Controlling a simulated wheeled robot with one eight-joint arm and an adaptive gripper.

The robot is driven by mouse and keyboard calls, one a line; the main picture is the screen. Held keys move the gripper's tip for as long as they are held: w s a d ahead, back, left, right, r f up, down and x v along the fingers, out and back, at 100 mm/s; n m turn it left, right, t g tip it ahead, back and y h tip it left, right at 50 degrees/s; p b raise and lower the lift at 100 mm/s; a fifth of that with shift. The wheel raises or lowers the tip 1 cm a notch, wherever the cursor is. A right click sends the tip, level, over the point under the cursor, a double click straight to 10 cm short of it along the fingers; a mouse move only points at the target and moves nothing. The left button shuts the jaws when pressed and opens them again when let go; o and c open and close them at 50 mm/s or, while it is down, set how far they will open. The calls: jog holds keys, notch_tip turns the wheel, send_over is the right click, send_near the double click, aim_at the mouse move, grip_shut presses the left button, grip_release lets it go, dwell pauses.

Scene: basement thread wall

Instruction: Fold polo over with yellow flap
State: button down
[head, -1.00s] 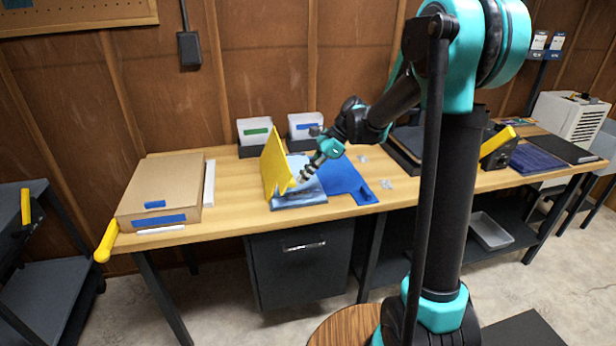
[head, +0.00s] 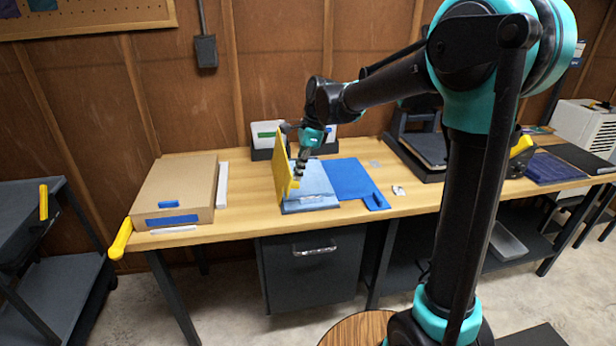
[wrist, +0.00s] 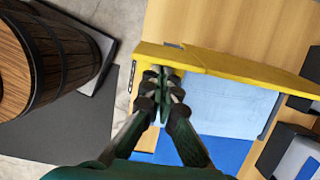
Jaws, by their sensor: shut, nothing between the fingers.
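The yellow flap (head: 281,165) of the folding board stands raised, near upright, along the board's left side. It also shows edge-on in the wrist view (wrist: 230,68). The light-blue polo (head: 312,187) lies flat on the board just right of the flap, and fills much of the wrist view (wrist: 225,105). A blue flap (head: 350,178) lies flat to the right of the polo. My gripper (head: 297,180) is shut and empty, above the polo on the flap's right side. In the wrist view its fingertips (wrist: 164,80) are close to the flap's near end; contact is unclear.
A cardboard box (head: 175,190) sits at the table's left end. Grey bins (head: 265,140) stand behind the board, and a dark tray (head: 415,155) is to the right. In the wrist view, a wooden barrel (wrist: 50,60) stands on the floor side.

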jog(key=s+a+f+h, duration=0.1)
jog(key=s+a+f, duration=0.1)
jog(key=a, duration=0.4)
jog(key=s+a+f+h, duration=0.1)
jog(key=s+a+f, duration=0.1)
jog(key=a+f, duration=0.2)
jog(key=s+a+f+t+h, duration=0.1)
jog(key=s+a+f+h, duration=0.1)
jog(key=a, duration=0.8)
jog(key=shift+a+f, duration=0.2)
jog(key=shift+f, duration=0.2)
jog(key=shift+a+f+h, duration=0.1)
jog(key=shift+f+h, duration=0.2)
jog(key=shift+f, duration=0.05)
jog(key=shift+a+f, duration=0.25)
jog(key=shift+f, duration=0.65)
